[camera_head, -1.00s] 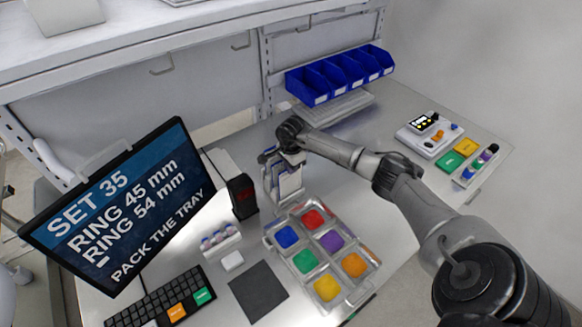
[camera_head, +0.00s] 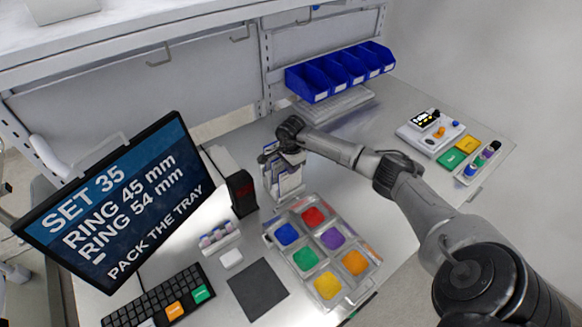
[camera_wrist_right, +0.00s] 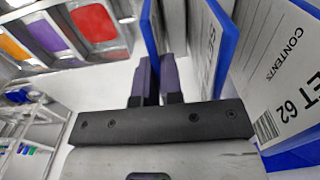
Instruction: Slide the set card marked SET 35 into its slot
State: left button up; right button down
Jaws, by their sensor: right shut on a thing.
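My right gripper (camera_head: 291,155) is at the card rack (camera_head: 268,186), just above several upright white cards with blue edges. In the right wrist view its two dark fingers (camera_wrist_right: 154,80) are close together, shut on a thin blue-edged card (camera_wrist_right: 150,28) seen almost edge-on. Its marking does not show. Beside it stands a card with partly hidden lettering that begins "SET" (camera_wrist_right: 205,48). A card marked SET 62 (camera_wrist_right: 285,85) stands further right. I cannot tell how deep the held card sits in the rack. My left gripper is not in view.
The monitor (camera_head: 115,205) reads SET 35. A dark box (camera_head: 242,193) stands left of the rack. A tray of coloured compartments (camera_head: 322,250) lies close in front of it. Blue bins (camera_head: 340,72) stand behind. The bench right of the tray is clear beneath my arm.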

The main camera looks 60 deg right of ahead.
jog(key=shift+f+b, duration=0.3)
jog(key=shift+f, duration=0.1)
jog(key=c, duration=1.2)
grip_release()
jog(key=o, duration=0.6)
jog(key=shift+c, duration=0.2)
jog(key=shift+r, duration=0.15)
